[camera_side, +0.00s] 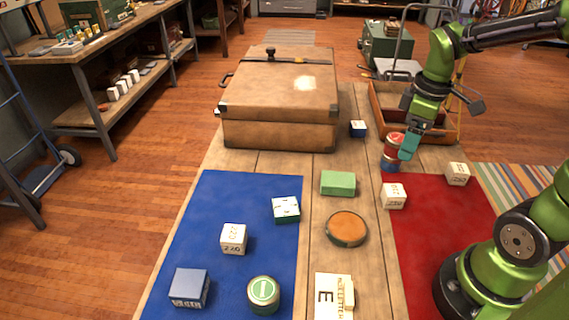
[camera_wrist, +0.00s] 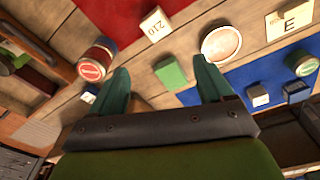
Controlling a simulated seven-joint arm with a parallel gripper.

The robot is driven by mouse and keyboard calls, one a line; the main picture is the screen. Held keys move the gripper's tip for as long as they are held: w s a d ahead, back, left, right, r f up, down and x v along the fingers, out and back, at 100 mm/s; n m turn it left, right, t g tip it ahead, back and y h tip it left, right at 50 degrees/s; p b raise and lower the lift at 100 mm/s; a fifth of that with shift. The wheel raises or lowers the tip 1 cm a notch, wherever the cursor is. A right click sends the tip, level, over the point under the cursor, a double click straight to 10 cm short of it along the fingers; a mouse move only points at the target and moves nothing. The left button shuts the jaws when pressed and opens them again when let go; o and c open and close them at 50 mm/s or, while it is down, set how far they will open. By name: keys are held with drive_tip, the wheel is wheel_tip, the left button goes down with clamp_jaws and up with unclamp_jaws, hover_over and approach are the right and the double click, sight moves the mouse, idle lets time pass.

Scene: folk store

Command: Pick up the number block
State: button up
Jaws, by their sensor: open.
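Several pale blocks bear printed numbers. A third (camera_side: 233,239), reading 220, stands on the blue mat. My gripper (camera_side: 409,147) is beside the red and blue can at the far end of the red mat, apart from the number blocks. In the wrist view its fingers (camera_wrist: 161,66) are spread and empty, with the green block seen beyond them.
A red and blue can (camera_side: 391,160), green block (camera_side: 338,184), round orange-topped tin (camera_side: 346,230) and E block (camera_side: 325,295) stand about the table. The blue mat (camera_side: 220,195) holds more blocks and a green-topped tin (camera_side: 263,293). A large case (camera_side: 280,100) and wooden tray (camera_side: 450,128) fill the back.

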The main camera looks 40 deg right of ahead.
drive_tip(key=n, duration=0.2)
drive_tip(key=n+g, duration=0.1)
drive_tip(key=n, duration=0.2)
hover_over(395, 190)
drive_tip(key=f, duration=1)
drive_tip(key=shift+s+d+f, duration=0.1)
drive_tip(key=shift+s+f, duration=0.2)
drive_tip(key=shift+s, duration=0.05)
drive_tip(key=shift+w+f, duration=0.2)
drive_tip(key=shift+f, duration=1.35)
drive_tip(key=shift+w+f, duration=0.15)
drive_tip(key=shift+f, duration=1.35)
drive_tip(key=c, duration=1)
